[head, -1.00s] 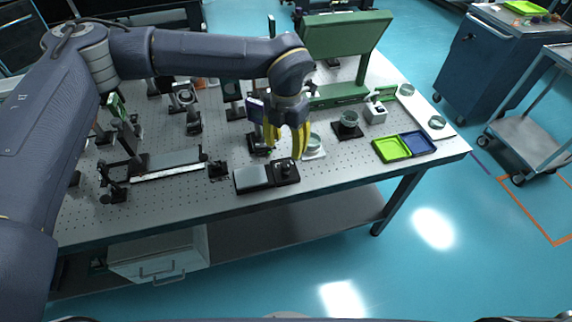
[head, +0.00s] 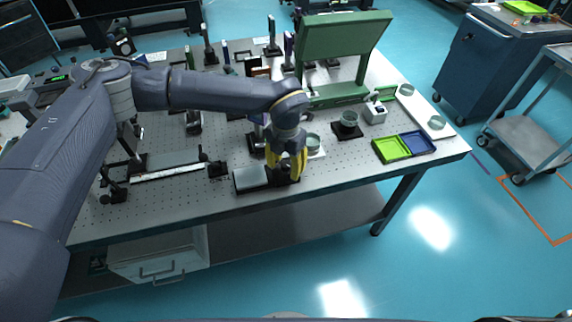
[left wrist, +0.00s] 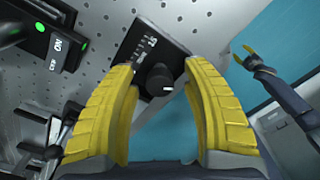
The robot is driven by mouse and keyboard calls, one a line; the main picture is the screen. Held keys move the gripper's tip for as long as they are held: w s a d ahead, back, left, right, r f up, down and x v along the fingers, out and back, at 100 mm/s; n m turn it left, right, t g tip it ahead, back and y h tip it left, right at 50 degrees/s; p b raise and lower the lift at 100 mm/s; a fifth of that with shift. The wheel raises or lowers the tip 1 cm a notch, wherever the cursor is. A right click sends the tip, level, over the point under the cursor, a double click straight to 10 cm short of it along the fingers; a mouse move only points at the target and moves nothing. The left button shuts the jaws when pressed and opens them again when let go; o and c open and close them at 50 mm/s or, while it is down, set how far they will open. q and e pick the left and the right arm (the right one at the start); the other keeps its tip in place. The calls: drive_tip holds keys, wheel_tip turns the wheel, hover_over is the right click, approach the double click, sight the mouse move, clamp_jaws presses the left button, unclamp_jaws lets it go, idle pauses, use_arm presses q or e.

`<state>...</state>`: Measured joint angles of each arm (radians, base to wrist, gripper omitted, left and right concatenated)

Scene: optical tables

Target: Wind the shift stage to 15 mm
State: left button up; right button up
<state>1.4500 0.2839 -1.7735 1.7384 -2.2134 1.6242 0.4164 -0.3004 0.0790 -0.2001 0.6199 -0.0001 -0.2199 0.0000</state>
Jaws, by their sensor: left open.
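A black round knob (left wrist: 160,79) with a small white mark stands on a black plate (left wrist: 148,48) with white graduations and lettering. In the left wrist view it lies between and just beyond the fingertips of my left gripper (left wrist: 163,75), which is open. I see no clear contact. In the head view my left gripper (head: 287,174) points down over the black end of a grey block (head: 250,179) near the table's front edge, and its fingers hide most of the knob. My right gripper (left wrist: 242,53) shows small in the left wrist view, its yellow fingers apart. The setting cannot be read.
A long rail (head: 167,171) lies left on the perforated table (head: 220,205). A black-based dish (head: 348,124), green tray (head: 391,149) and blue tray (head: 418,142) are to the right. A green panel stand (head: 343,40) rises behind. Posts crowd the back left.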

use_arm(q)
clamp_jaws()
idle(0.5)
